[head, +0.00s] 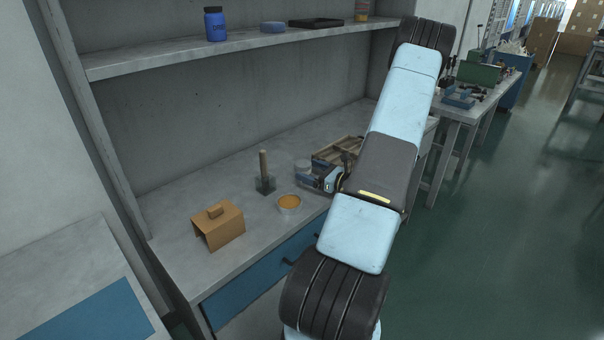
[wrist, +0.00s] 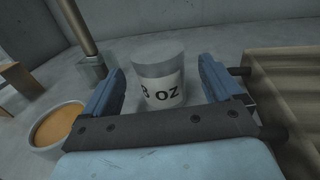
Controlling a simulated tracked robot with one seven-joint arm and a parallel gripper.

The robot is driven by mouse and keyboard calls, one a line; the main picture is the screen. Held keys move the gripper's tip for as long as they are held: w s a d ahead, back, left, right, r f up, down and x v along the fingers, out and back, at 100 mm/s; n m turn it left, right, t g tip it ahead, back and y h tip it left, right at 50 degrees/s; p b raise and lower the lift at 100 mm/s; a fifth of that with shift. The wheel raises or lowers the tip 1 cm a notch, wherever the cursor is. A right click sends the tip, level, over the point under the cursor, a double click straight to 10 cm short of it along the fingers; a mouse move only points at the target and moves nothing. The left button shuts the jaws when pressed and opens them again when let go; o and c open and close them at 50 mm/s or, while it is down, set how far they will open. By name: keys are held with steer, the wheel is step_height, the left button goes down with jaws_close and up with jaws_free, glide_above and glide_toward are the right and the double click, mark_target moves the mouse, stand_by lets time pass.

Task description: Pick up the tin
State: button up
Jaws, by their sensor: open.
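The tin (wrist: 160,79) is a grey can with a white label reading "3 OZ" or "8 OZ". It stands upright on the bench in the wrist view. In the head view a grey round top just left of my gripper appears to be the tin (head: 303,166), partly hidden. My gripper (wrist: 165,84) is open, with one blue finger on each side of the tin. A small gap shows between the tin and each finger. In the head view my gripper (head: 314,178) is low over the bench, partly covered by my arm.
A bowl with orange contents (head: 289,204) and a block with an upright wooden handle (head: 264,173) stand to the left. A brown cardboard-like form (head: 218,226) sits further left. A wooden tray (head: 340,150) is close on the right. A shelf (head: 240,43) runs above.

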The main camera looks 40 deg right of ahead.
mark_target(302, 167)
steer(key=x, duration=0.4)
steer(key=c, duration=1.1)
steer(key=shift+r, duration=0.1)
